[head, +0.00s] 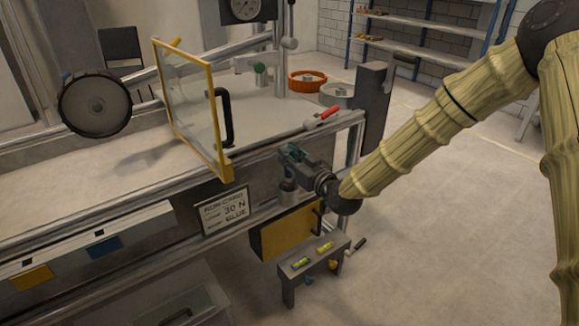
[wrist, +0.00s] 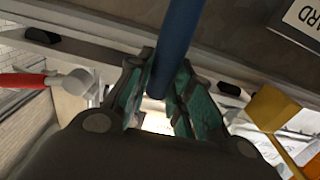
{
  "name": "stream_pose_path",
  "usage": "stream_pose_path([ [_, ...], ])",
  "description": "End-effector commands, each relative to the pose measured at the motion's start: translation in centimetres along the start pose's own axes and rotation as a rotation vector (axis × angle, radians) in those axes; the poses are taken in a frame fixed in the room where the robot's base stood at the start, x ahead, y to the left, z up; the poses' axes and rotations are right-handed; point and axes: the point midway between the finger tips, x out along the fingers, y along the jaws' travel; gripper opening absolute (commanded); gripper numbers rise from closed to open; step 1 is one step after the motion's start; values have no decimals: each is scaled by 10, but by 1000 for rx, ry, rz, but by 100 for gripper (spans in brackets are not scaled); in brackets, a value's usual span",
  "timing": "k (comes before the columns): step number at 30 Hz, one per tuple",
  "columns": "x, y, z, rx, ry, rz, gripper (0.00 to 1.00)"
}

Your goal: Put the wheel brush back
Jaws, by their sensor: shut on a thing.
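My gripper (head: 292,153) is at the front edge of the sandbed, with its teal fingers closed. In the wrist view the fingers (wrist: 157,95) are shut on a blue rod (wrist: 181,35), apparently the wheel brush's handle. No bristles show, so I cannot confirm which tool it is.
A red-handled tool (head: 322,116) lies on the rig's corner. The yellow-framed clear panel (head: 193,107) stands left of my gripper. Below are a sign (head: 224,213), a yellow panel (head: 285,232) and a small bench (head: 314,268) with two levels. The floor at right is clear.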

Motion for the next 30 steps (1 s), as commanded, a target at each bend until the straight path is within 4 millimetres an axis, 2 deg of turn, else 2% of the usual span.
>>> stream_pose_path([
  [3, 0, 0, 18, 2, -3, 0, 0],
  [7, 0, 0, 31, 1, -1, 0, 0],
  [20, 0, 0, 37, 0, -1, 0, 0],
  [21, 0, 0, 36, 0, -1, 0, 29],
  [23, 0, 0, 36, 0, -1, 0, 40],
  [24, 0, 0, 36, 0, -1, 0, 43],
  [30, 0, 0, 36, 0, -1, 0, 43],
])
